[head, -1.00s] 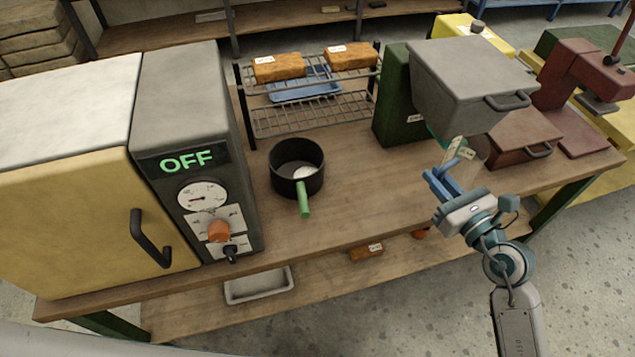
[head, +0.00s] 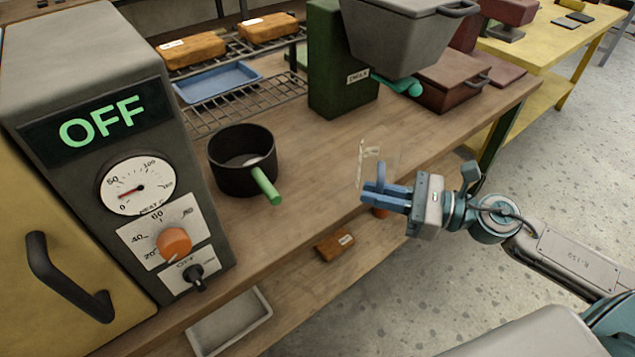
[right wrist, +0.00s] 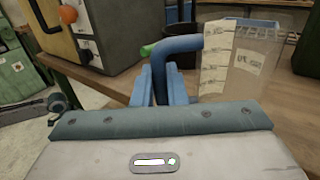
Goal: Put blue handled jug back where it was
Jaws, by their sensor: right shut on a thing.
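The clear jug (head: 374,163) has a blue handle (right wrist: 178,50) and pale marked labels. My right gripper (head: 385,192) is shut on the blue handle and holds the jug near the workbench's front edge, in front of the grey hopper. In the right wrist view the handle is between the blue fingers (right wrist: 165,88), and the jug (right wrist: 245,65) is upright to their right. I cannot tell if anything is in it. My left gripper is not in view.
A black pot (head: 240,165) with a green handle stands left of the jug. The grey hopper (head: 405,40) on a green machine is behind. An oven control panel (head: 165,215) reads OFF. A wire rack (head: 245,103) stands at the back. The wooden bench (head: 310,165) is clear between pot and jug.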

